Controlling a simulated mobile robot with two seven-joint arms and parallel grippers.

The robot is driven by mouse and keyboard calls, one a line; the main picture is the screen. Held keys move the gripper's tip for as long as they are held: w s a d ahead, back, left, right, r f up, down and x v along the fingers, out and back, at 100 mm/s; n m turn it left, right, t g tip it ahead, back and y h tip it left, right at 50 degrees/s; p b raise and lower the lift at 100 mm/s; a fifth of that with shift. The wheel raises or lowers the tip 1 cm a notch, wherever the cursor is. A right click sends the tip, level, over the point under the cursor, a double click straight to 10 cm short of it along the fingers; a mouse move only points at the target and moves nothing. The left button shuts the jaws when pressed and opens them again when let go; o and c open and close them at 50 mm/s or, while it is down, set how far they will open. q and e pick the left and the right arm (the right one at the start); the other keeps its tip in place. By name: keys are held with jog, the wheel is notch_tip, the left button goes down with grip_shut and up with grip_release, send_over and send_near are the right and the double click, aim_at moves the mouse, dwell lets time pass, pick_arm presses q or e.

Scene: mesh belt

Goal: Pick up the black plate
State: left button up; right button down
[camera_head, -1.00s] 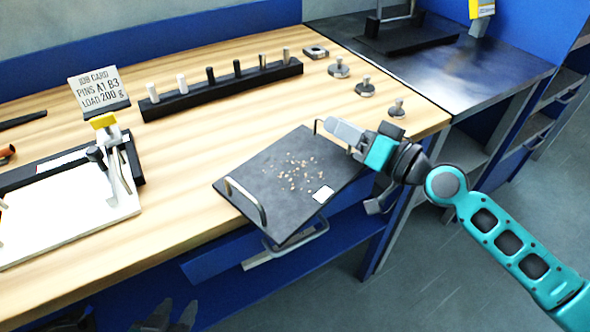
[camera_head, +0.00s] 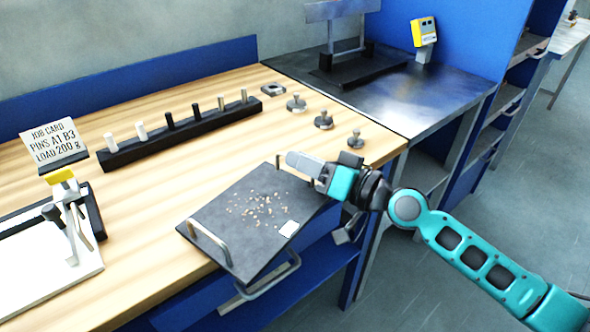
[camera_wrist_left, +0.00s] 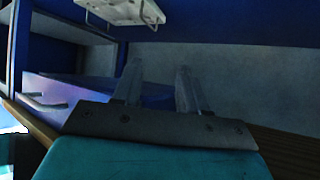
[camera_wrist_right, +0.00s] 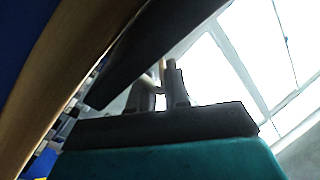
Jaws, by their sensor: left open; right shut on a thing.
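The black plate (camera_head: 225,232) is a flat dark rectangle with small light crumbs and a white square on top. It lies slantwise over the front edge of the wooden bench; whether it touches the bench is unclear. Metal loop handles stand at its left end (camera_head: 212,240) and its far right end. My right gripper (camera_head: 303,165) is shut on the far right handle. In the right wrist view, its fingers (camera_wrist_right: 160,88) close on the handle beside the dark plate (camera_wrist_right: 135,55). My left gripper (camera_wrist_left: 158,85) is open and empty in its wrist view, outside the head view.
A black rack (camera_head: 160,142) with several pins stands behind the plate on the bench. Several metal weights (camera_head: 323,121) lie at the back right. A job card (camera_head: 52,141) and white fixture (camera_head: 45,260) stand left. A dark metal table (camera_head: 400,95) adjoins the bench.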

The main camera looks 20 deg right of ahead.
pick_arm(q)
notch_tip(320, 180, up, 6)
jog(key=p, duration=0.7)
jog(key=shift+a+r, duration=0.2)
jog(key=shift+a, duration=0.05)
pick_arm(e)
notch_tip(320, 180, up, 20)
pick_arm(q)
jog(key=shift+s+d, duration=0.1)
jog(key=shift+s, duration=0.05)
pick_arm(e)
jog(key=shift+s+f, duration=0.1)
jog(key=shift+s, duration=0.05)
